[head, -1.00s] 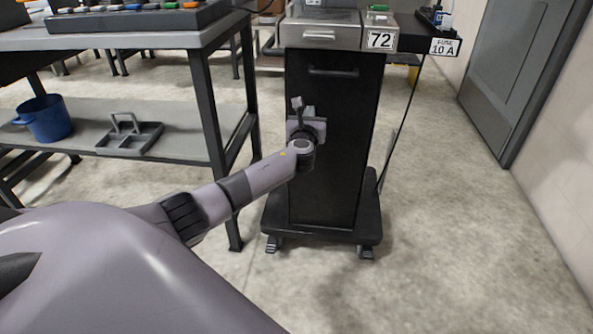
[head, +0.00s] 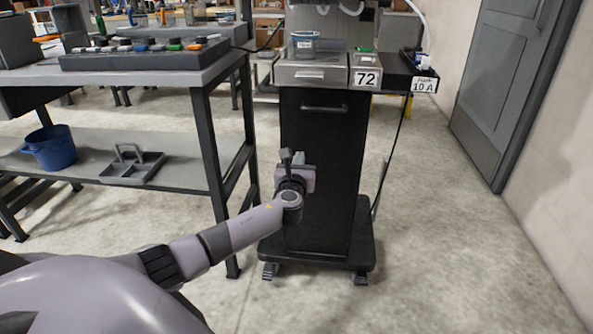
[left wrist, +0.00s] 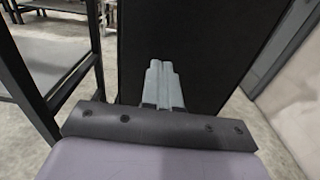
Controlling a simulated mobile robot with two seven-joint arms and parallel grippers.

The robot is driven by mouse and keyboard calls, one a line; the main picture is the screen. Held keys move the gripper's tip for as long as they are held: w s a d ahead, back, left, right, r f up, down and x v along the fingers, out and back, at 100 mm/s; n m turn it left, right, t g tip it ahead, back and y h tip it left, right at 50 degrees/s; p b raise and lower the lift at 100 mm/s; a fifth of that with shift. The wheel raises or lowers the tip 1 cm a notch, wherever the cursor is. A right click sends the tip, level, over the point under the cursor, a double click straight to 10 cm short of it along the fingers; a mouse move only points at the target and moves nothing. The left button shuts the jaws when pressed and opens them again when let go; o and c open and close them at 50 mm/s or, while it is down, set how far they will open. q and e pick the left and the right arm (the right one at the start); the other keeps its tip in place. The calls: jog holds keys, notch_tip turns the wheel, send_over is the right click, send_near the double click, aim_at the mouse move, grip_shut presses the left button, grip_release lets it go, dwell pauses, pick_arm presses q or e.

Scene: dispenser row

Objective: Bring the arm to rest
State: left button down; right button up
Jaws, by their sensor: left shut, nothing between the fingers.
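My left arm reaches in from the lower left of the head view. My left gripper (head: 286,157) is in front of the black front of the dispenser cart (head: 325,190), below its drawer handle. In the left wrist view the two grey fingers of the left gripper (left wrist: 159,66) lie side by side, closed and empty, with the black cart face beyond them. I cannot tell how wide the gap to the cart is. My right gripper is not in view.
A workbench (head: 215,70) stands at left, its lower shelf holding a blue bucket (head: 50,148) and a grey caddy (head: 133,165). A clear container (head: 305,46) sits on the cart beside the 72 label. A grey door (head: 508,80) is at right. The floor between cart and wall is clear.

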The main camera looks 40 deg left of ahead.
pick_arm(q)
jog(key=p+v, duration=0.1)
jog(key=v, duration=0.5)
jog(key=shift+s+d+p, duration=0.15)
jog(key=shift+p, duration=0.25)
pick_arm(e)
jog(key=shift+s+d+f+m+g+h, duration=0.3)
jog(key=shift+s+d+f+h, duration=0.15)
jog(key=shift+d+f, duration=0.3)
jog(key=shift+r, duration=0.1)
